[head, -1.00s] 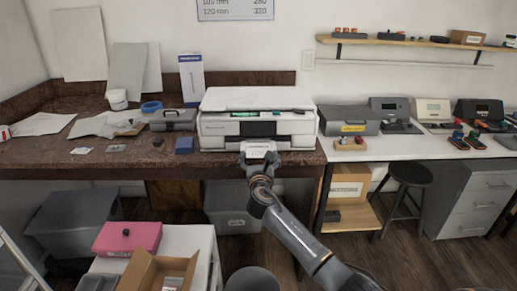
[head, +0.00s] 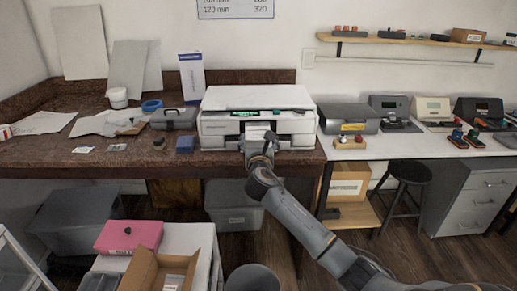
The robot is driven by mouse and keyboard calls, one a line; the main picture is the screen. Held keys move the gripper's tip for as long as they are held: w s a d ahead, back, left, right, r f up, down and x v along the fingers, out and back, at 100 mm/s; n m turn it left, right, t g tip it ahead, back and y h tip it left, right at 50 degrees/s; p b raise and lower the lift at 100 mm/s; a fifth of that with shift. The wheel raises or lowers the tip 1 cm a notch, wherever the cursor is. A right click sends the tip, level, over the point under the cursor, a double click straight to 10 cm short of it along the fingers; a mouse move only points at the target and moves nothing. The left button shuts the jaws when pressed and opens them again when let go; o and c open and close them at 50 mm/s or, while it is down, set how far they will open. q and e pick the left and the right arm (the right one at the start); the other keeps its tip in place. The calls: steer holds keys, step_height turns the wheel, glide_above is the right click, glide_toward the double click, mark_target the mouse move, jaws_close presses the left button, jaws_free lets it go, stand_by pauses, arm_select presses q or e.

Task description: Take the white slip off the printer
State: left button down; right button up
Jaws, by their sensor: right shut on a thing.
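The white printer (head: 215,127) stands on the dark brown counter, with a dark slot and a green strip on its front. My right gripper (head: 259,141) is at the middle of the printer's front. It is shut on the white slip (head: 257,130), whose pale face shows just above the fingers, in front of the dark slot. The fingers hide the slip's lower part. I cannot tell whether the slip still touches the printer. My left gripper is not in view.
A grey case (head: 349,118) stands right of the printer. A grey toolbox (head: 173,118) and a small blue box (head: 185,143) lie to its left. Below are a pink box (head: 128,236) and an open cardboard box (head: 150,268). The counter's front left is mostly clear.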

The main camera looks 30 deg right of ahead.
steer(key=s+a, duration=0.2)
steer(key=a, duration=0.4)
steer(key=s+a, duration=0.2)
steer(key=a, duration=0.4)
steer(key=s+a+b, duration=0.1)
steer(key=s+a, duration=0.1)
steer(key=a, duration=0.4)
steer(key=shift+s+a+r, duration=0.25)
steer(key=shift+c, duration=0.3)
